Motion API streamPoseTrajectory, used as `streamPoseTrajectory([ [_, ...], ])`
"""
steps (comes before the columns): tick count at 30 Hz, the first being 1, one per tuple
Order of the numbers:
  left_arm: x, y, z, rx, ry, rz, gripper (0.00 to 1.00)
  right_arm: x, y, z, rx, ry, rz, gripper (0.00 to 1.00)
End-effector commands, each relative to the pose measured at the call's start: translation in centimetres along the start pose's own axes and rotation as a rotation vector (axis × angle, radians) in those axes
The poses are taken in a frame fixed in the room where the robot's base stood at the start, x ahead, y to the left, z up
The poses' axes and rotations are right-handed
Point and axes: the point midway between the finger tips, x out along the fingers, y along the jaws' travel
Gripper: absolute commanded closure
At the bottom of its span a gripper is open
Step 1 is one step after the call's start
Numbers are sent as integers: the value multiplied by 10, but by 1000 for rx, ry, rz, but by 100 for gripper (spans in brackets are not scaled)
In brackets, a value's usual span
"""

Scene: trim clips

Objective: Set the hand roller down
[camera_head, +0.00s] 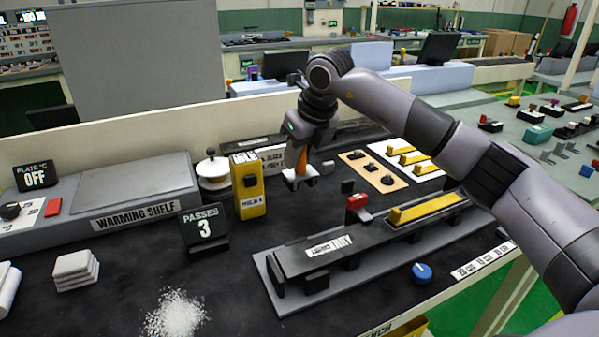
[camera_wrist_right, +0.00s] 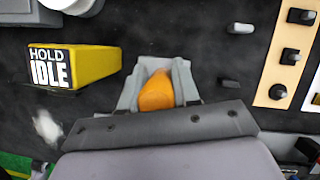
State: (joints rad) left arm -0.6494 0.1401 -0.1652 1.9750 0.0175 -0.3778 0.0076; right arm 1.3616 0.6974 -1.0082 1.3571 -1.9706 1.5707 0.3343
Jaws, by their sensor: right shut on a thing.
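My right gripper (camera_head: 300,181) points down over the dark worktop (camera_head: 120,248), just right of the yellow HOLD IDLE block (camera_head: 248,188). It is shut on the orange handle of the hand roller (camera_head: 302,160). In the right wrist view the orange part of the hand roller (camera_wrist_right: 157,93) sits between the two grey fingers of the gripper (camera_wrist_right: 157,78). The rest of the roller is hidden, and I cannot tell whether it touches the worktop. My left gripper is not in view.
A long black fixture (camera_head: 320,256) with a yellow bar (camera_head: 428,208) and a red clamp (camera_head: 357,202) lies in front. A PASSES 3 sign (camera_head: 205,224) and warming shelf (camera_head: 132,188) stand left. A tan board with black clips (camera_head: 373,170) lies right of the gripper.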

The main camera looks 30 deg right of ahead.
Motion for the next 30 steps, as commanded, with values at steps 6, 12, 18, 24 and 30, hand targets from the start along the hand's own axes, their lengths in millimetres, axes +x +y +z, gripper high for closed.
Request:
streamPoseTrajectory([
  [6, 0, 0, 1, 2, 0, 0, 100, 21, 0, -9, -1, 1, 0, 100],
  [12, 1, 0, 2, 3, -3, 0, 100, 40, 0, -17, 0, -1, -1, 100],
  [18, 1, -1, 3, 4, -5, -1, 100, 40, 0, -17, 0, -2, 0, 100],
  [24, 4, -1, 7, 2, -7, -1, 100, 46, 0, -19, 0, -2, 0, 100],
  [30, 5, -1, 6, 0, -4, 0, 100, 53, 0, -23, 0, 2, -1, 100],
])
